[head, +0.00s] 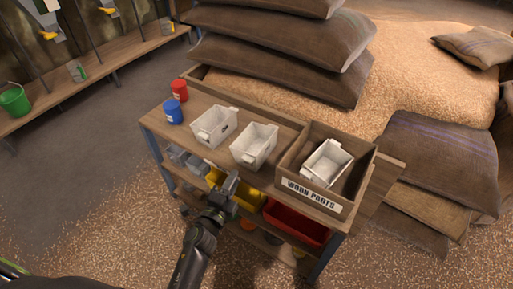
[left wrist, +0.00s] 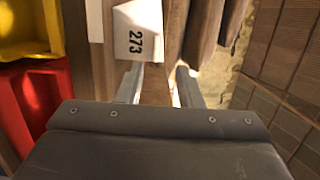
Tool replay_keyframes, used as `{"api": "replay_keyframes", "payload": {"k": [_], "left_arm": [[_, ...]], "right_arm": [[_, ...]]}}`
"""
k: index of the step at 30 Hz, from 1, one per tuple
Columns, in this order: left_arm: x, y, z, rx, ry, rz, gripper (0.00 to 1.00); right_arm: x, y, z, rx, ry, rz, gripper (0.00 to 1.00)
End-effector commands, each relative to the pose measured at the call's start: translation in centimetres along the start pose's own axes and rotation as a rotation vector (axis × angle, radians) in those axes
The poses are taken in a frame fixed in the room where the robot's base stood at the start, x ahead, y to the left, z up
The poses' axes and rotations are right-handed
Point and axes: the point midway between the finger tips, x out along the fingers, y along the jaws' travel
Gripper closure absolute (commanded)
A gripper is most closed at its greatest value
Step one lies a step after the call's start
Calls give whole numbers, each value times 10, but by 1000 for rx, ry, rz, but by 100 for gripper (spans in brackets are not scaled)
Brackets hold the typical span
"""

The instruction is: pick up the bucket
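Two white elevator buckets stand on the wooden bench top, one on the left (head: 211,128) and one in the middle (head: 252,149). A third white bucket (head: 327,163) lies in the wooden "WORN PARTS" box (head: 318,196). My left gripper (head: 231,182) is at the bench's front edge, just in front of the middle bucket. In the left wrist view its fingers (left wrist: 158,84) are apart with nothing between them. A white bucket marked 273 (left wrist: 137,33) shows ahead of them, apart from the fingertips. My right gripper is not in view.
A red can (head: 180,90) and a blue can (head: 173,112) stand at the bench's left end. Yellow (head: 250,200) and red (head: 297,224) bins sit on the shelf below. Stacked sacks (head: 290,45) and a grain heap lie behind. A green pail (head: 14,99) stands far left.

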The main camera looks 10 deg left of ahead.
Motion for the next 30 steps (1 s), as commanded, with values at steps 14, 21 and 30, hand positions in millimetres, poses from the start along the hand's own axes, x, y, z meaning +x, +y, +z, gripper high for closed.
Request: {"api": "replay_keyframes", "payload": {"k": [14, 21, 30], "left_arm": [[49, 5, 2, 1, 0, 0, 67], [79, 6, 4, 0, 0, 1, 67], [83, 5, 4, 0, -1, 1, 67]], "right_arm": [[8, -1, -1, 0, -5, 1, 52], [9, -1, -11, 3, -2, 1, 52], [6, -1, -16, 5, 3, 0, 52]]}}
